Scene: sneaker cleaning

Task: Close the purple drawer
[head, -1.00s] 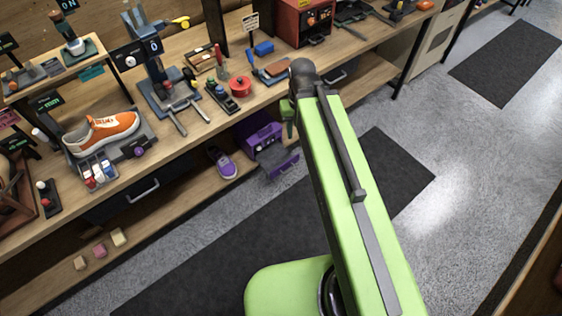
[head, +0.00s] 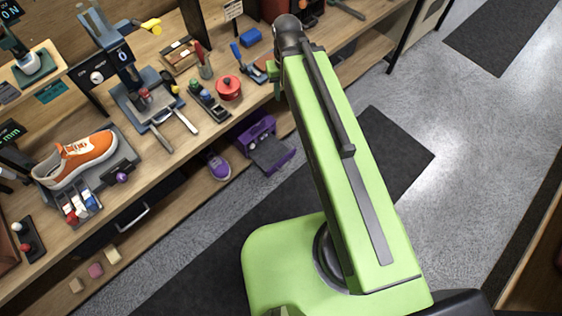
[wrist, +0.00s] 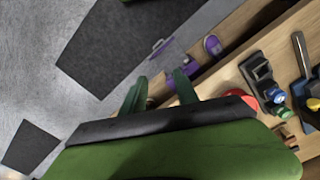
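A purple drawer unit (head: 256,128) stands on the lower shelf under the workbench. Its drawer (head: 272,154) is pulled out toward the floor side, with a grey interior and a purple front. In the wrist view the open drawer (wrist: 168,54) lies beyond my fingertips, and the purple body is partly hidden behind the right finger. My gripper (wrist: 160,80) has its two green fingers apart with nothing between them. It is above the drawer unit and apart from it. In the head view my arm hides most of the gripper.
A purple sneaker (head: 219,166) sits left of the drawer unit on the lower shelf. The workbench (head: 170,170) above carries an orange sneaker (head: 78,158), a red pot (head: 229,88) and several tools. Dark mats (head: 385,150) lie on the open grey floor.

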